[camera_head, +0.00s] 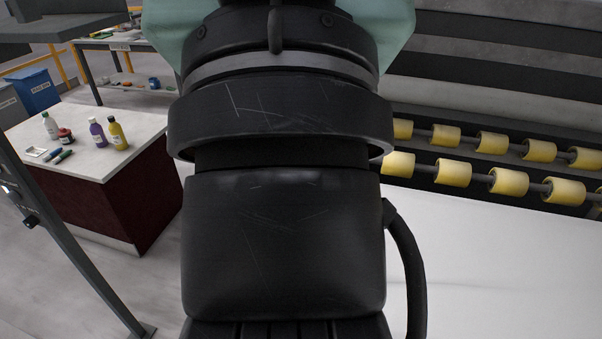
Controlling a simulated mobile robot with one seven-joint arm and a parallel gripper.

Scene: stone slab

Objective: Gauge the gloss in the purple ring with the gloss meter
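The black body of my gripper (285,245) fills the middle of the head view, with a black cable along its right side. Its fingers are cut off at the bottom edge, so I cannot see whether they are open or what they hold. A white slab surface (500,270) spreads at the lower right, partly hidden behind my gripper. No purple ring and no gloss meter can be made out in this view.
Yellow rollers (453,172) on bars run behind the slab. At left, a white-topped cabinet (95,165) carries a purple bottle (97,133), a yellow bottle (117,134), a pale bottle (50,126), a red jar (66,135) and markers. A grey post (80,255) slants at lower left.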

